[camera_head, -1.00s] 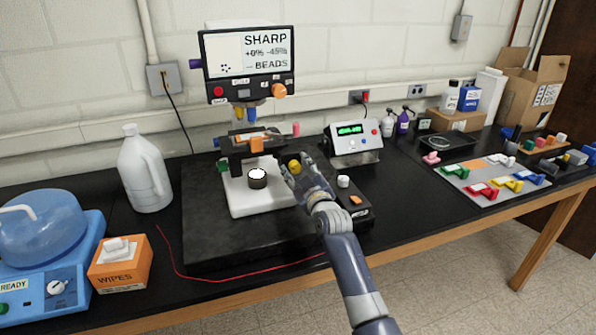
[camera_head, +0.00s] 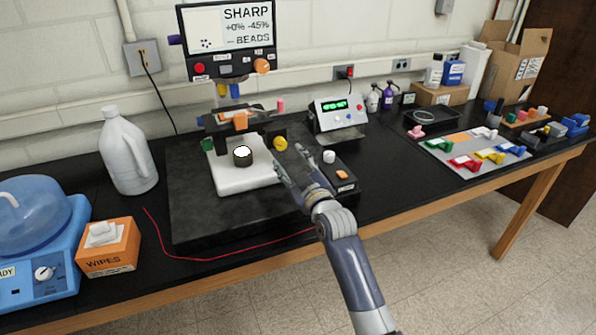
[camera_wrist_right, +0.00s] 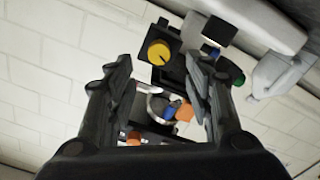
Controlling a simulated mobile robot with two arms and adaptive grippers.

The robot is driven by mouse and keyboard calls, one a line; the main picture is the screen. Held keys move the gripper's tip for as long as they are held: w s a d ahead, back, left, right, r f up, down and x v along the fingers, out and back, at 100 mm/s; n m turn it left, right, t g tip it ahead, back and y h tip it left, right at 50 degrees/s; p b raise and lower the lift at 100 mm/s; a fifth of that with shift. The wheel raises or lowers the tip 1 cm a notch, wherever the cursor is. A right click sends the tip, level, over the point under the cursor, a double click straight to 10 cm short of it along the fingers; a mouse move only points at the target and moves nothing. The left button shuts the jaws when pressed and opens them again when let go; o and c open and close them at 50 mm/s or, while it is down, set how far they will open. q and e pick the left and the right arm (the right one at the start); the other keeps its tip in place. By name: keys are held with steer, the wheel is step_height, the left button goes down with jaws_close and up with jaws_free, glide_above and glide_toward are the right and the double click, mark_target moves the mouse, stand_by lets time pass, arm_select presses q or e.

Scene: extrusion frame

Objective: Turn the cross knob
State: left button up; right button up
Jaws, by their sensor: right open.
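No knob here is clearly cross-shaped. A round yellow knob (camera_head: 280,143) sits on the right side of the microscope-like device. In the right wrist view the yellow knob (camera_wrist_right: 159,52) shows a dark line across its face, beyond and between the fingertips. My right gripper (camera_head: 290,158) is open and empty just right of and in front of this knob; I see no contact. In the wrist view its two fingers (camera_wrist_right: 160,75) stand wide apart. A green knob (camera_head: 207,144) is on the device's left side. My left gripper is out of view.
A screen (camera_head: 228,40) with an orange knob (camera_head: 262,66) rises above the white stage (camera_head: 233,180). A control box (camera_head: 340,113) stands behind right. A white jug (camera_head: 127,155) and a wipes box (camera_head: 108,248) are left. A red wire (camera_head: 215,259) crosses the table front.

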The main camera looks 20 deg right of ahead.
steer(key=shift+s, duration=1.9)
